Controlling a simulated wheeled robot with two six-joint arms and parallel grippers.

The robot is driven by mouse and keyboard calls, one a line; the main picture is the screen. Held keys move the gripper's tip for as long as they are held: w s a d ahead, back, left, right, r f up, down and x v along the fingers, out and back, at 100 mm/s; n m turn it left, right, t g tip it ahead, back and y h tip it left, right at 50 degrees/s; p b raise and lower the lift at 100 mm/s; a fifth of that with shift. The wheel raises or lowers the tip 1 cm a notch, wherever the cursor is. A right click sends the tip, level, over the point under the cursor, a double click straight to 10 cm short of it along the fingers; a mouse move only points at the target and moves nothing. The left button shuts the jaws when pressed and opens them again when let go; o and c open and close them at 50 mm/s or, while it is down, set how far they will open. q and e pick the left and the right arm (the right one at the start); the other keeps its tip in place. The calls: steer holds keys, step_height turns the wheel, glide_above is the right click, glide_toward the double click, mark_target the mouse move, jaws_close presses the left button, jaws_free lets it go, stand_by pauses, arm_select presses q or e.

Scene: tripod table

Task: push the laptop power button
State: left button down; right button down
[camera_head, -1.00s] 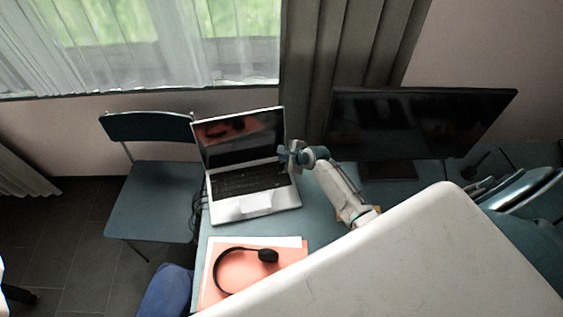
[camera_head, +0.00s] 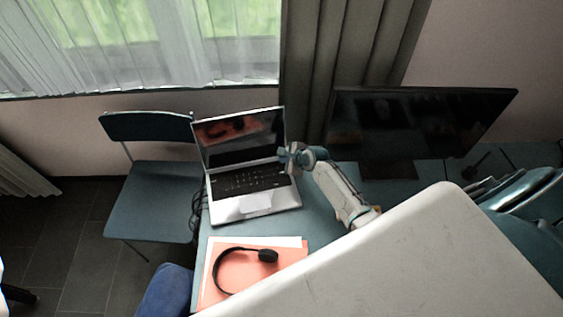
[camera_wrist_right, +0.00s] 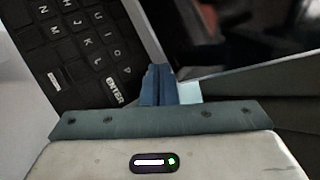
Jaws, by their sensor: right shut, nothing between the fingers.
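An open silver laptop (camera_head: 228,210) stands on the desk, its dark screen (camera_head: 240,138) tilted back and its black keyboard (camera_head: 245,181) facing up. My right gripper (camera_head: 284,156) is at the laptop's right side, near the hinge and the keyboard's upper right corner. In the right wrist view the shut fingers (camera_wrist_right: 158,84) are beside the ENTER key of the keyboard (camera_wrist_right: 85,50), near the lower edge of the laptop screen (camera_wrist_right: 230,30). The fingers are empty. They hide the spot under them, and I cannot make out the power button or any contact. My left gripper does not show.
A black monitor (camera_head: 415,122) stands on the desk (camera_head: 318,222) to the right, behind my arm. A headset (camera_head: 222,272) lies on an orange folder (camera_head: 290,262) in front of the laptop. A chair (camera_head: 150,200) stands to the left, by loose cables (camera_head: 198,210).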

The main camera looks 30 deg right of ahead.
steer(key=shift+f, duration=0.25)
stand_by(0.4)
steer(key=shift+r, duration=0.1)
steer(key=shift+r+p, duration=0.65)
steer(key=shift+p, duration=0.25)
steer(key=shift+r, duration=2.95)
